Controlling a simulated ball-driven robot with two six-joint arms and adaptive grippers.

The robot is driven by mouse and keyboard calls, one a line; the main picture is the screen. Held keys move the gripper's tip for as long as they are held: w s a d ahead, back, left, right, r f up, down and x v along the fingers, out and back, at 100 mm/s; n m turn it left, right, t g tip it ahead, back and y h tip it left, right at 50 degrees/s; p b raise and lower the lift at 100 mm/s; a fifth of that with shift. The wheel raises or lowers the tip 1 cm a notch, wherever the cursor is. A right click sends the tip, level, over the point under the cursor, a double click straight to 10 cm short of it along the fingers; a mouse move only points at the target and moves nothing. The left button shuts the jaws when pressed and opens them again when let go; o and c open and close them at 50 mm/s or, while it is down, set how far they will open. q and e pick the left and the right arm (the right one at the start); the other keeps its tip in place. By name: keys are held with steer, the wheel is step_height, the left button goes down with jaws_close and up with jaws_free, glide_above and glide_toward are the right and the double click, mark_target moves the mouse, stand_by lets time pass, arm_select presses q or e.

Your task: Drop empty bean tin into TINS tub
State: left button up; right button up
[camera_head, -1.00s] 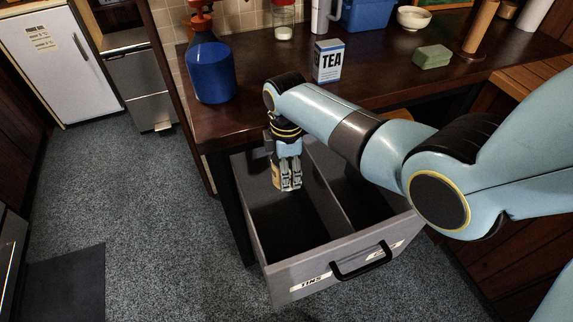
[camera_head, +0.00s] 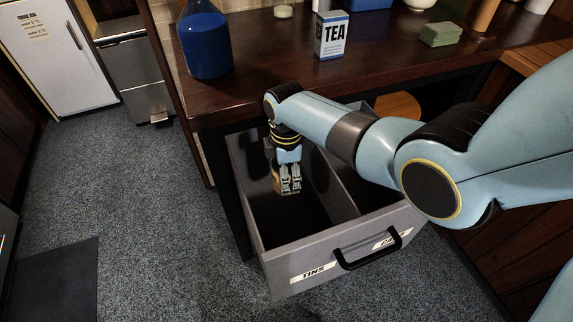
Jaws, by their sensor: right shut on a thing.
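The grey pull-out tub unit (camera_head: 290,241) stands open below the counter, with a divider (camera_head: 335,184) making two compartments. The left one carries the TINS label (camera_head: 313,273) on its front. My right gripper (camera_head: 290,191) points down into the left compartment. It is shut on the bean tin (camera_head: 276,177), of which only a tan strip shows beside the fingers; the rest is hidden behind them. The floor of the left compartment below looks dark, and I cannot make out anything lying there. My left gripper is out of view.
The front has a black handle (camera_head: 368,255) and a second label (camera_head: 386,242) on the right.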

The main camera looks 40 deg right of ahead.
stand_by(0.3)
steer(key=o, duration=1.3)
steer(key=shift+r, duration=0.1)
step_height(320, 180, up, 12)
steer(key=shift+f, duration=0.1)
